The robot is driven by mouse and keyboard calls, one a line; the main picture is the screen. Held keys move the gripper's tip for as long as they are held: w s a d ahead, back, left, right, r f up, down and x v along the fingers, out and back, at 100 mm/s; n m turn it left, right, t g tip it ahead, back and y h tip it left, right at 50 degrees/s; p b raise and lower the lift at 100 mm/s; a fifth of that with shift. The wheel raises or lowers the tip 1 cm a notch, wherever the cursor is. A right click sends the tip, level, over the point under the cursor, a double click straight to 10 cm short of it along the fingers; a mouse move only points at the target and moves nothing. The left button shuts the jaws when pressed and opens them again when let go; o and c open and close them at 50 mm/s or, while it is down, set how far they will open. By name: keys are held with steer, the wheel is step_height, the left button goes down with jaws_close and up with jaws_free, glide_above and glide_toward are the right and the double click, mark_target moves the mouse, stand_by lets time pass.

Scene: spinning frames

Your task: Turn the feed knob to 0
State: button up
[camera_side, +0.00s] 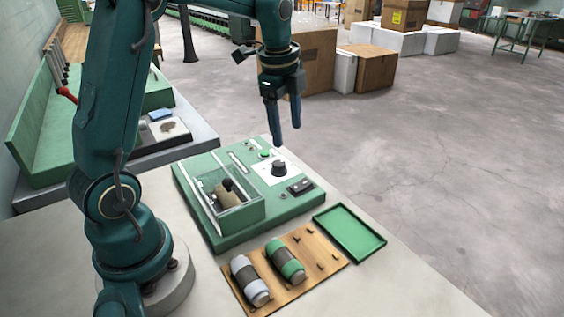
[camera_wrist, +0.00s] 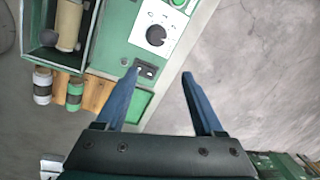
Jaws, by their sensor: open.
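The feed knob (camera_side: 279,168) is a black round knob on a white dial plate on top of the green control box (camera_side: 300,207). In the wrist view the knob (camera_wrist: 156,35) sits above and between the finger lines, on its white plate (camera_wrist: 158,17). My gripper (camera_side: 283,136) is open and empty, above the box and apart from the knob. In the wrist view its two blue fingers (camera_wrist: 160,74) are spread wide. The dial's markings are too small to read.
A green button (camera_side: 265,154) and a black rocker switch (camera_side: 300,186) are near the knob. A clear-walled compartment (camera_side: 228,193) holds a tan bobbin. A wooden board (camera_side: 312,278) with two spools and an empty green tray (camera_side: 349,232) lie in front.

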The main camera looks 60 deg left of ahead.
steer(key=g, duration=0.1)
glide_above(279, 163)
steer(key=shift+n, duration=0.4)
step_height(279, 163, down, 5)
steer(key=shift+s+f, duration=0.15)
steer(key=shift+f, duration=2.45)
jaws_close()
